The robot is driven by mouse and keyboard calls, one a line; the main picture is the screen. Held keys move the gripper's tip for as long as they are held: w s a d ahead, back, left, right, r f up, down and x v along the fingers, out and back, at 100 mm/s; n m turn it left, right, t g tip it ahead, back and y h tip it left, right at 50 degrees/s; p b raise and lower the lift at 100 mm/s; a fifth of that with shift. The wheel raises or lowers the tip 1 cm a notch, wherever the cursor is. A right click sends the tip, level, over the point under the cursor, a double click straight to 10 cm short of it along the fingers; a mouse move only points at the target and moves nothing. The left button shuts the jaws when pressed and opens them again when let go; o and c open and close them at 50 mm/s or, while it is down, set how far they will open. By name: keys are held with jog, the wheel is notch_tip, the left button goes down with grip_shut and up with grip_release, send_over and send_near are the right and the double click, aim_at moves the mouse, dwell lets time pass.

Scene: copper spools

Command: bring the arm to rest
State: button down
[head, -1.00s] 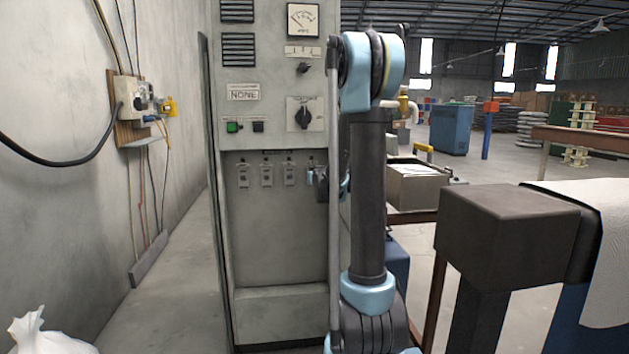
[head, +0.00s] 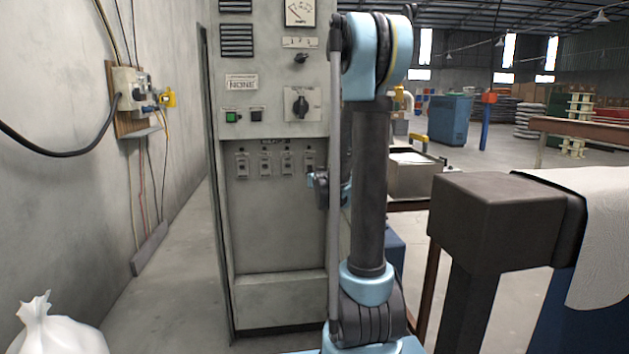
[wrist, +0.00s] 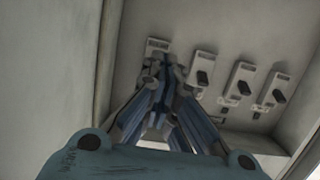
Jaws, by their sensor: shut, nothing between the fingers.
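My arm stands upright in the middle of the head view, in front of the grey control cabinet (head: 275,230). My gripper (head: 318,180) shows small and partly hidden behind my arm, just below the rightmost of the several switches (head: 264,163) in the cabinet's recess. In the wrist view my gripper (wrist: 158,68) has its blue-grey fingers drawn together with nothing between them. Its tips overlap the lower part of the leftmost switch (wrist: 157,46) in that view; I cannot tell whether they touch it. Other switches (wrist: 203,80) sit to the right with dark levers.
A dark block-ended bench (head: 500,215) with a white sheet (head: 602,240) stands close on the right. A metal box (head: 415,175) is behind my arm. A white bag (head: 60,332) lies at lower left. The floor strip (head: 165,285) between wall and cabinet is clear.

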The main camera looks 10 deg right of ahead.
jog(key=shift+d, duration=0.1)
jog(key=s+f+g, duration=0.4)
jog(key=s+f, duration=0.1)
jog(key=s, duration=1)
jog(key=s+f+g, duration=0.4)
jog(key=s, duration=1.2)
jog(key=s+f+g, duration=0.5)
jog(key=s, duration=1.1)
jog(key=shift+f, duration=0.35)
